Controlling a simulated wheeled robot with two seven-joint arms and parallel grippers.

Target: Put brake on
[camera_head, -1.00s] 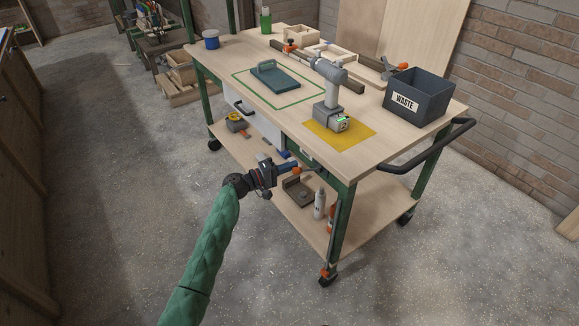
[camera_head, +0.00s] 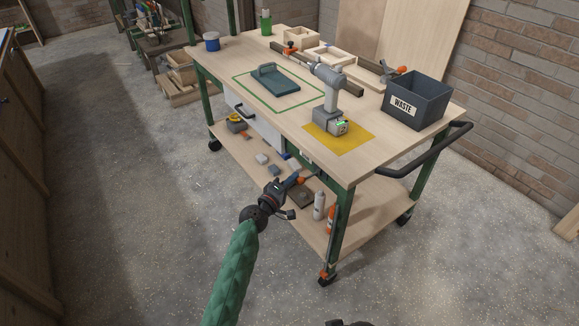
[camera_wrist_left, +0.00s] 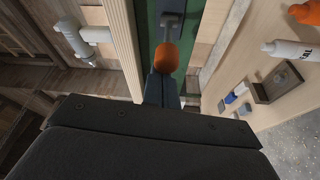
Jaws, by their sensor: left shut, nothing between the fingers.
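A lever with an orange grip (camera_head: 299,181) projects from the green frame below the near end of the workbench (camera_head: 370,160). In the left wrist view the orange grip (camera_wrist_left: 165,58) sits on a grey shaft in front of a green panel. My left gripper (camera_head: 290,186) is shut and empty, with its tips right at the orange grip. In the wrist view the dark fingers (camera_wrist_left: 162,84) end just below the grip; I cannot tell whether they touch it. Orange parts show at the near caster (camera_head: 327,272).
A drill (camera_head: 330,95) stands on a yellow mat (camera_head: 350,143), beside a waste bin (camera_head: 415,98). A black push handle (camera_head: 430,150) juts from the bench end. The floor at left is clear.

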